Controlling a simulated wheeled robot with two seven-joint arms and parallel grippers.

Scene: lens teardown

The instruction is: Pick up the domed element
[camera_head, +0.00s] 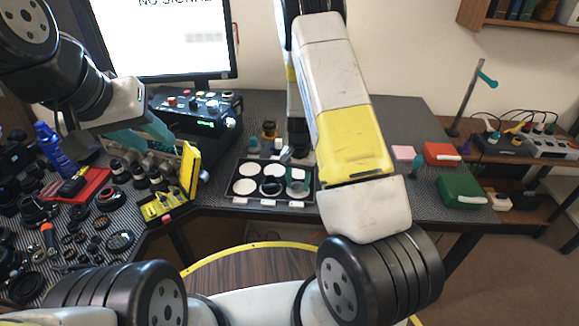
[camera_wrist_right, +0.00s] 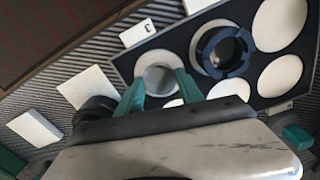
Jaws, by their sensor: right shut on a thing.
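My right gripper (camera_wrist_right: 160,82) has its teal fingers on either side of a round, greyish, see-through piece (camera_wrist_right: 159,70), which looks like the domed element. It is shut on this piece over a corner well of the dark tray (camera_wrist_right: 126,62). Whether the piece is clear of the tray floor cannot be told. In the head view the same gripper (camera_head: 297,180) is at the tray's right front, partly hidden by my forearm. My left gripper (camera_head: 150,132) hangs over the gear at left, away from the tray; its finger gap is unclear.
A dark blue-black ring (camera_wrist_right: 224,52) sits in the neighbouring well, close to the right fingers. Other wells show bare white discs. A yellow case (camera_head: 165,207), a red box (camera_head: 441,153) and a green box (camera_head: 461,190) stand apart. Many lens parts crowd the left.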

